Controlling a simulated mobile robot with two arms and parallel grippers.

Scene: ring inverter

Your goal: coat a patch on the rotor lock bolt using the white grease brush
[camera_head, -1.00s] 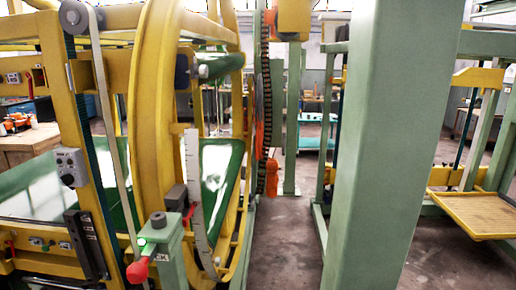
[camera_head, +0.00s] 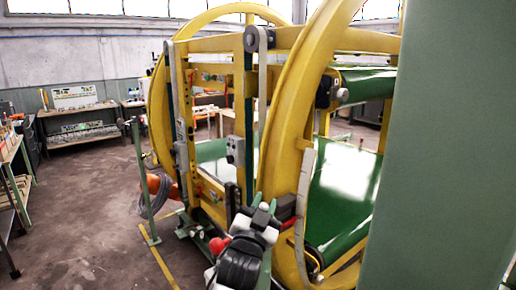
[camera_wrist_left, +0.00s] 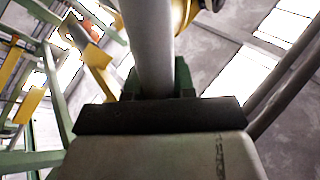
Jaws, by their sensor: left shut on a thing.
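My left gripper (camera_head: 265,206), with green fingertips, is in front of the ring machine in the head view. In the left wrist view the gripper (camera_wrist_left: 158,88) is shut on a thick grey cylinder (camera_wrist_left: 150,45); I cannot tell whether this is the grease brush's handle. No white bristles show. The green lock post (camera_head: 265,268) stands behind my gripper and is largely covered by it. Its red knob (camera_head: 218,245) shows just left of the gripper. The lock bolt cannot be made out. My right gripper is not in view.
The yellow ring frame (camera_head: 290,135) with green belts (camera_head: 342,190) stands close behind the gripper. A wide green column (camera_head: 450,150) blocks the right side.

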